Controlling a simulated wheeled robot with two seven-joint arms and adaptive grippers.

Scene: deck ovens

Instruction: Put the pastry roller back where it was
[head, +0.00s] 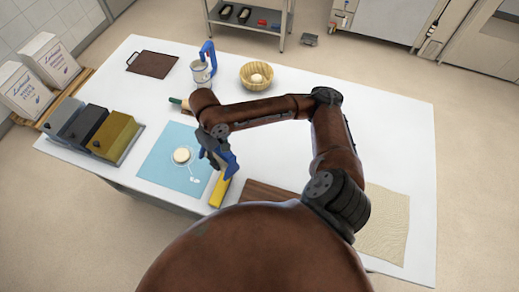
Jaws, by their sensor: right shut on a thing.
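My right gripper (213,147) is above the right part of the light blue mat (160,165), shut on a blue thing (231,163) that seems to be the pastry roller. The gripper and wrist partly hide it. A yellow bar (219,190) lies directly below it at the mat's right edge. I cannot tell whether the blue thing touches the bar. A round pale dough piece (182,155) lies on the mat, left of the gripper. My left gripper is not in view.
A cup with a blue-handled tool (201,72), a wooden bowl (257,76) and a brown board (152,64) stand farther back. Lidded bins (114,136) stand at left. A dark wooden board (268,195) and beige cloth (383,225) lie at right. The white table (390,130) is clear at far right.

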